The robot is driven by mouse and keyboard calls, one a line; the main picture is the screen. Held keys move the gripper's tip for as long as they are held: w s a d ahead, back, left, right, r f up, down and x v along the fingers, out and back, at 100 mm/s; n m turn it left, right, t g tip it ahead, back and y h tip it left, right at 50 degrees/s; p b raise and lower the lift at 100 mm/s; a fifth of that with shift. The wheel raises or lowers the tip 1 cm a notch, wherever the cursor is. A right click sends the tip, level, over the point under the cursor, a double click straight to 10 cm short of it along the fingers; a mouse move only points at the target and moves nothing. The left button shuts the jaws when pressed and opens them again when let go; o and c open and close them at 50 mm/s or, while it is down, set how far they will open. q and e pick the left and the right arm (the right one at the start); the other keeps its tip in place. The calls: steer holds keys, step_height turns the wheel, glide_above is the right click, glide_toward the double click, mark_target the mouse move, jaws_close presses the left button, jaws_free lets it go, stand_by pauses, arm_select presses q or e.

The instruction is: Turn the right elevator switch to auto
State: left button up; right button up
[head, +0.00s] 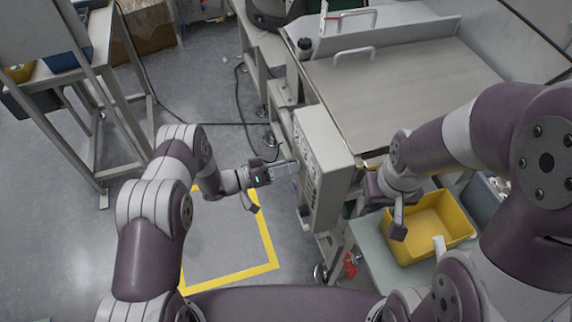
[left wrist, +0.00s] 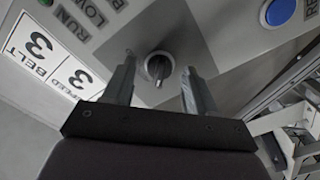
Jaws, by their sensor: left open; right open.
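The control box (head: 318,165) is a grey cabinet at the centre of the head view, with its panel facing left. In the left wrist view a black rotary switch (left wrist: 159,67) with a light pointer sits on the panel, between and beyond my fingertips. My left gripper (left wrist: 160,80) is open around the line to the switch; I cannot tell whether it touches. In the head view the left gripper (head: 292,168) is at the panel's face.
A blue button (left wrist: 281,11) and "RUN", "LOW" labels are on the panel. A yellow bin (head: 432,228) stands on a shelf at right. A grey metal worktop (head: 410,85) lies behind the box. A yellow floor outline (head: 262,240) is at left, with free floor around.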

arm_select(q)
steer(key=c, duration=1.1)
steer(key=shift+o, duration=0.2)
steer(key=m+b, duration=0.4)
steer(key=m, duration=0.4)
steer(key=shift+m+b, duration=0.3)
steer(key=shift+b, duration=0.05)
steer(key=o, duration=1.1)
steer(key=shift+c, duration=0.2)
